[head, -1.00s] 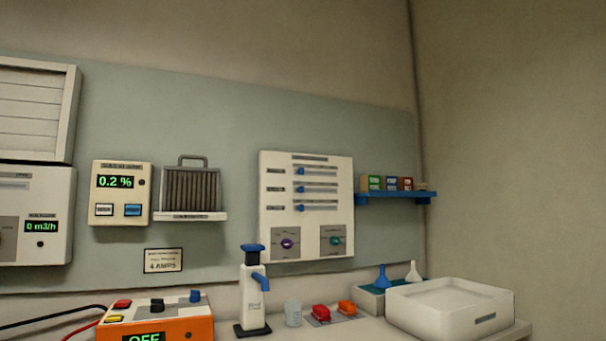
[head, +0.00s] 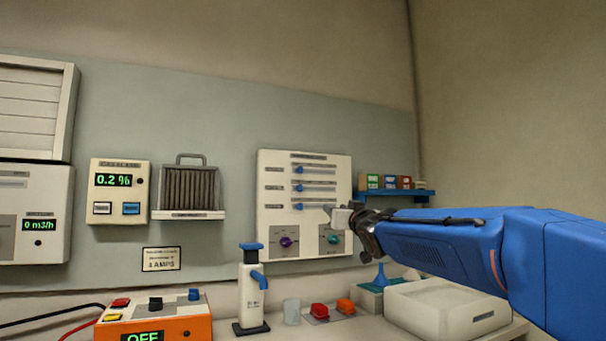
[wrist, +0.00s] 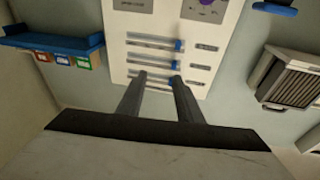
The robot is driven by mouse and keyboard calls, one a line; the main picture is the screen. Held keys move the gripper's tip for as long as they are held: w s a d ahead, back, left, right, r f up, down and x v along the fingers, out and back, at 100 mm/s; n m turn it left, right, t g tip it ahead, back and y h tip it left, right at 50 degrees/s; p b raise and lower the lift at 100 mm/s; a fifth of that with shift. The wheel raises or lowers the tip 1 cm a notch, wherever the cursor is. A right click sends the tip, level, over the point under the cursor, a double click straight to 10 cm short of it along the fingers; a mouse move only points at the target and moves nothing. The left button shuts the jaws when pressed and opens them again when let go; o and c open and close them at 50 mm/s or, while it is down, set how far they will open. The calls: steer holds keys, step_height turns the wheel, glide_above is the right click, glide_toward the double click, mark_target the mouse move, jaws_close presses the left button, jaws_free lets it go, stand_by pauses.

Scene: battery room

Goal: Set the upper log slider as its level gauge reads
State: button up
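The white log panel (head: 262,212) hangs on the wall, with three horizontal sliders. The upper log slider (head: 299,170) has its blue knob near the left end of its track; the two below look alike. In the wrist view the panel is upside down, so the upper slider (wrist: 177,81) is lowest there, close to the right fingertip. Lower on the panel are a purple dial (head: 286,242) and a teal dial (head: 334,239); their markings are too small to read. My gripper (head: 335,216) is open and empty, in front of the panel's lower right. Contact with the panel cannot be told.
A blue shelf (head: 372,194) with small boxes is right of the panel. A dark finned unit (head: 188,190) and a meter reading 0.2 % (head: 120,192) are to its left.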

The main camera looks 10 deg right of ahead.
mark_target(301, 170)
steer(key=w+a+r+y, duration=0.1)
steer(key=w+a+r, duration=0.1)
steer(key=w+r, duration=0.2)
steer(key=w+a+r+n+t+y, duration=0.1)
steer(key=w+a+r, duration=0.1)
steer(key=w+r, duration=0.3)
steer(key=w+a+r+n+t+y, duration=0.1)
steer(key=w+r, duration=0.3)
steer(key=w, duration=0.7)
steer(key=shift+a+r, duration=0.3)
steer(key=shift+a, duration=0.25)
jaws_close()
